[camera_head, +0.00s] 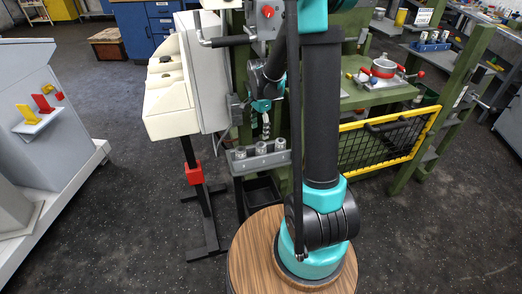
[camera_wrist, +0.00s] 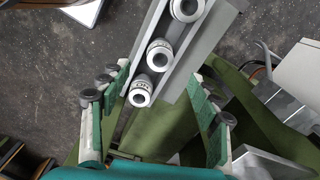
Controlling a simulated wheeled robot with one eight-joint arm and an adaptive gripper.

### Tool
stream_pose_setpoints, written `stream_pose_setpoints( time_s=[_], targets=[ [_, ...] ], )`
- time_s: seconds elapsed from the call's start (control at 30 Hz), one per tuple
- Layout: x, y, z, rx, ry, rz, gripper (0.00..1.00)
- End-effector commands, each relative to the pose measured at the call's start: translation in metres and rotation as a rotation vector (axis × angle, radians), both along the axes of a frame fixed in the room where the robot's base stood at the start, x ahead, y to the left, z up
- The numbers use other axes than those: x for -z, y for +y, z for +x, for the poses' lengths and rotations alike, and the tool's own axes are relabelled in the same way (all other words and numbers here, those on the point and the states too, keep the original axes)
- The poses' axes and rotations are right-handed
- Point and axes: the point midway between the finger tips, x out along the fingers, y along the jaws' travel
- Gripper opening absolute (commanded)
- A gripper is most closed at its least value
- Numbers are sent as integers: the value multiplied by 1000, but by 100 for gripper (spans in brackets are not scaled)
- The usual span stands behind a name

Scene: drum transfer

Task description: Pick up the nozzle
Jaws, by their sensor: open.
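Several views matter little here; three pale ringed nozzles stand in a row on a grey holder (camera_head: 262,163). In the wrist view the holder (camera_wrist: 208,48) runs from top right to centre, with the near nozzle (camera_wrist: 141,92), the middle nozzle (camera_wrist: 159,54) and the far nozzle (camera_wrist: 187,9). In the head view they show as the left nozzle (camera_head: 240,154), middle nozzle (camera_head: 261,148) and right nozzle (camera_head: 280,145). My gripper (camera_head: 265,128) hangs above the holder. In the wrist view its green-padded fingers (camera_wrist: 160,88) are spread wide, with nothing held between them.
A cream control box (camera_head: 172,90) on a black post stands left of the holder. A green frame (camera_head: 432,110) with a yellow-edged mesh basket (camera_head: 385,140) stands right. A grey cabinet (camera_head: 45,130) is at far left.

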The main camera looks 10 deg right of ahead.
Motion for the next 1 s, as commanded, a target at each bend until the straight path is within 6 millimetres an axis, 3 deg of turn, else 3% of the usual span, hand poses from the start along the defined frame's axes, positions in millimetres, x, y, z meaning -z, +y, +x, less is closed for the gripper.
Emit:
stream_pose_setpoints(
  time_s=[0.2, 0.47, 0.8, 1.0],
  targets=[
    [33, 0, 1, -1, -1, 0, 62],
    [49, -1, 1, -1, -1, 0, 62],
    [88, -4, 4, -2, -1, 0, 62],
    [96, -4, 3, -2, -1, 0, 62]
  ],
)
